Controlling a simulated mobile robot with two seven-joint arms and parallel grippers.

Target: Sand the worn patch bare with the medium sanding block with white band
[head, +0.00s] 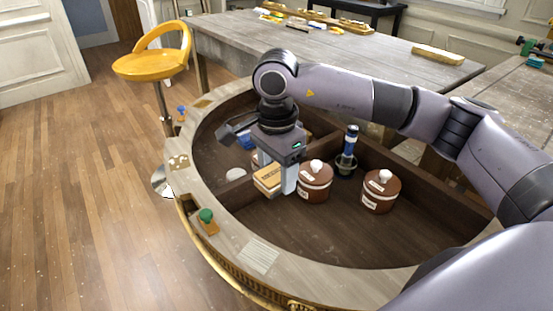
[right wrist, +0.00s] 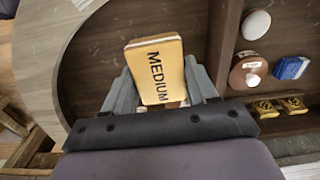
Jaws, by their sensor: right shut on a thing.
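The medium sanding block (head: 268,181) is a tan block held between the fingers of my right gripper (head: 275,176). In the right wrist view the block (right wrist: 155,68) shows its yellowish face with the word MEDIUM, between the two grey fingers (right wrist: 163,92). A pale edge shows around the face; I cannot make out the white band clearly. The block is over the recessed tray of the curved console, near its inner front rim. A pale, streaked rectangular patch (head: 258,254) lies on the front rim, apart from the block; it looks like the worn patch. My left gripper is not in view.
Two brown lidded jars (head: 314,184) (head: 380,192) stand in the console tray (head: 320,232), with a dark blue-topped tool (head: 349,146) between them. A green-knobbed piece (head: 207,217) sits on the rim left of the patch. Low dividers split the tray. A yellow stool (head: 152,64) stands behind left.

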